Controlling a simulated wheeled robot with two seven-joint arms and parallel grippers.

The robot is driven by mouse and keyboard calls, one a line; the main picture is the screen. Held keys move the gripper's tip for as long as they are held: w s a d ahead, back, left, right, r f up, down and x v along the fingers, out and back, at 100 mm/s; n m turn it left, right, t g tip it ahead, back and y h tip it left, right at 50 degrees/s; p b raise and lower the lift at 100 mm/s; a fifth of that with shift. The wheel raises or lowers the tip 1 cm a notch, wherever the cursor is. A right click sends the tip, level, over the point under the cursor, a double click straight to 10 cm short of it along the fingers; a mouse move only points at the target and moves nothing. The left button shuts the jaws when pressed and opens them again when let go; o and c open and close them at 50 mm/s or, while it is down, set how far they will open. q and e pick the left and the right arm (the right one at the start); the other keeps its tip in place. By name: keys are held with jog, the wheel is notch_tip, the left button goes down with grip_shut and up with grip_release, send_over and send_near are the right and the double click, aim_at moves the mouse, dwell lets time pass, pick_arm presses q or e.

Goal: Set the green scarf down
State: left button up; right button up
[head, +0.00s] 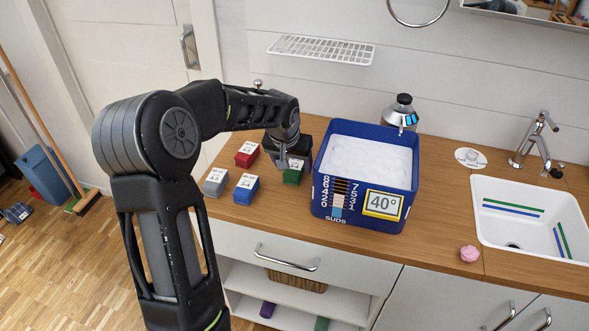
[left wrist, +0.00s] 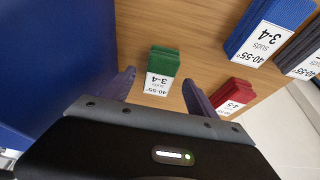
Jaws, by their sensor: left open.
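The green scarf (head: 293,175) looks like a small folded block with a white printed label. It rests on the wooden counter just left of the blue suds tub. In the left wrist view the green scarf (left wrist: 164,62) lies ahead of the gap between my fingertips, with its label towards me. My left gripper (head: 284,163) points down over the scarf and partly hides it. Its two fingers (left wrist: 158,80) are spread and nothing is clamped between them. I cannot tell whether they touch the scarf. My right gripper is not in view.
Red (head: 247,154), blue (head: 246,188) and grey (head: 215,182) labelled blocks sit close by on the counter. The blue tub (head: 345,207) of white suds stands right of them. A sink (head: 530,215) and pink item (head: 469,253) are farther right. Open counter lies between tub and sink.

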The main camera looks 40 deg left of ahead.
aim_at(294, 168)
pick_arm(q)
jog(key=shift+x, duration=1.4)
jog(key=c, duration=1.5)
jog(key=shift+o, duration=0.2)
jog(key=shift+r, duration=0.1)
notch_tip(294, 168, up, 10)
jog(key=shift+b, duration=0.4)
